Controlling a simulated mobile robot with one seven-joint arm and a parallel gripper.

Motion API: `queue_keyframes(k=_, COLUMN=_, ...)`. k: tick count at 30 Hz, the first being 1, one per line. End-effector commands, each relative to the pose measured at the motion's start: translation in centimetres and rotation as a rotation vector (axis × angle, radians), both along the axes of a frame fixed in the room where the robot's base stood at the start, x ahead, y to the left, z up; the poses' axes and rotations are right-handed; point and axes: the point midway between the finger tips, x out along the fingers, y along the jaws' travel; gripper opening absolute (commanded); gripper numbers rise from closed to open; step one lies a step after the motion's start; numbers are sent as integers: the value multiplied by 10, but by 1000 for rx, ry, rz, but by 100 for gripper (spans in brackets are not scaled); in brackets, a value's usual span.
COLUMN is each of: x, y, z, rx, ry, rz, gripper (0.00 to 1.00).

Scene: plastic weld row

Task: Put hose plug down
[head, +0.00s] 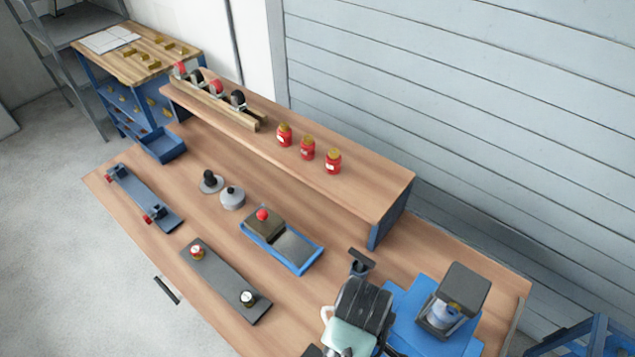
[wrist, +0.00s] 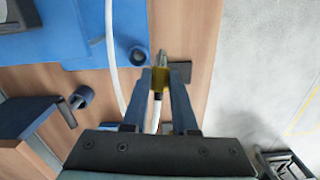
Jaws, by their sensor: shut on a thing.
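My gripper (wrist: 158,88) is shut on the hose plug (wrist: 160,79), seen in the wrist view as a brass-yellow piece with a grey tip pointing away from my palm. A white hose (wrist: 155,113) runs back from it between the fingers. Beyond the tip, the wooden bench shows, with a small dark square piece (wrist: 180,72) close by on the right. I cannot tell whether the plug touches anything. In the head view, my arm hides the plug and my fingertips; a bit of white hose (head: 326,314) shows at the left of the arm.
A blue mat (head: 410,296) carries a dark-headed machine (head: 465,287). A black stand (head: 361,264) is close behind my arm. A blue tray (head: 303,264) and a dark plate with knobs (head: 225,279) lie to the left. A raised shelf (head: 370,184) runs along the back.

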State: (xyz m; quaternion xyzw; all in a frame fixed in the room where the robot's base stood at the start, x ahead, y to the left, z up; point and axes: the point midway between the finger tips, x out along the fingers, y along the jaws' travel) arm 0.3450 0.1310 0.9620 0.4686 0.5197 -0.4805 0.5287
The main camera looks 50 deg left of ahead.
Motion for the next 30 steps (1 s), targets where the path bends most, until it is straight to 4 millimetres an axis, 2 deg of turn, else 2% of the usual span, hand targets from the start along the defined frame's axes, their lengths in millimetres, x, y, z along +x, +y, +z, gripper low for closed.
queue_keyframes(k=3, x=-25, y=24, z=-6, rx=0, ry=9, rz=346, gripper=0)
queue_keyframes(k=6, x=-42, y=39, z=-10, rx=4, ry=17, rz=587, gripper=0)
queue_keyframes(k=12, x=-63, y=55, z=-14, rx=9, ry=22, rz=870, gripper=0)
queue_keyframes(k=14, x=-65, y=57, z=-17, rx=10, ry=25, rz=906, gripper=0)
queue_keyframes(k=21, x=-67, y=57, z=-58, rx=10, ry=28, rz=927, gripper=0)
queue_keyframes(k=30, x=-67, y=57, z=-92, rx=10, ry=27, rz=923, gripper=0)
